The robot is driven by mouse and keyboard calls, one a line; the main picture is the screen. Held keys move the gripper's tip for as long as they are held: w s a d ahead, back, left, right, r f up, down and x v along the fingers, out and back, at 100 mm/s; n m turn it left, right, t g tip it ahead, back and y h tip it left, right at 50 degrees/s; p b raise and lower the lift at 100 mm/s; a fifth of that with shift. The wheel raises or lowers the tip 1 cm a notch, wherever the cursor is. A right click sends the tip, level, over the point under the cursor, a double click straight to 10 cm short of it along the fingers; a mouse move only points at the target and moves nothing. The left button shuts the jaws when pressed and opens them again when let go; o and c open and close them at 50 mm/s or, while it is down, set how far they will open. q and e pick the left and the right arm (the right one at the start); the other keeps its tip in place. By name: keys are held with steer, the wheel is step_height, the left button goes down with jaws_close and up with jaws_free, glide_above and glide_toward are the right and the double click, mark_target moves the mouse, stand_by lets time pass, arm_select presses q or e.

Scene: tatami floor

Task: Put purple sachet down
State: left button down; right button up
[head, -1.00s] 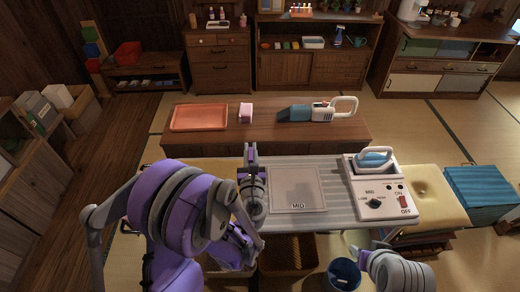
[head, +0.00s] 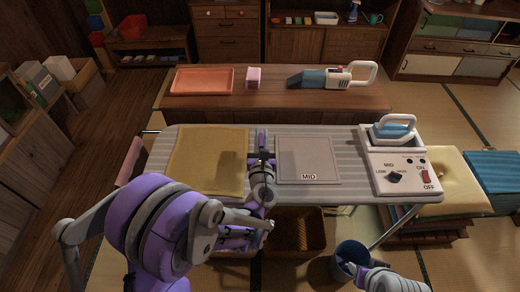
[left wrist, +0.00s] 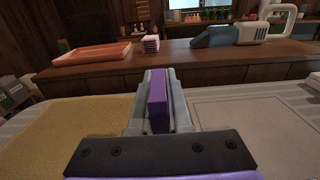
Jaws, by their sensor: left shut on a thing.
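The purple sachet (left wrist: 158,98) is upright between the fingers of my left gripper (left wrist: 160,88) in the left wrist view. In the head view, my left gripper (head: 262,145) is over the grey striped board (head: 350,187), between the mustard cloth (head: 208,160) and the pale square pad marked MID (head: 308,160). Only a thin purple strip of the sachet (head: 262,138) shows there. I cannot tell the gap between sachet and board. My right gripper (head: 350,268) is at the bottom by the bucket; its jaws are too unclear to read.
A low wooden table (head: 290,102) behind the board holds an orange tray (head: 202,81), a pink stack (head: 254,77) and a blue-and-white handheld device (head: 335,77). An iron on its control box (head: 398,170) stands at the board's right end. A dark blue bucket (head: 352,258) is in front.

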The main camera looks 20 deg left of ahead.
arm_select(q)
steer(key=shift+f+b, duration=0.35)
steer(key=shift+f, duration=1.95)
steer(key=shift+f, duration=0.15)
steer(key=c, duration=0.8)
jaws_free()
steer(key=shift+c, duration=0.2)
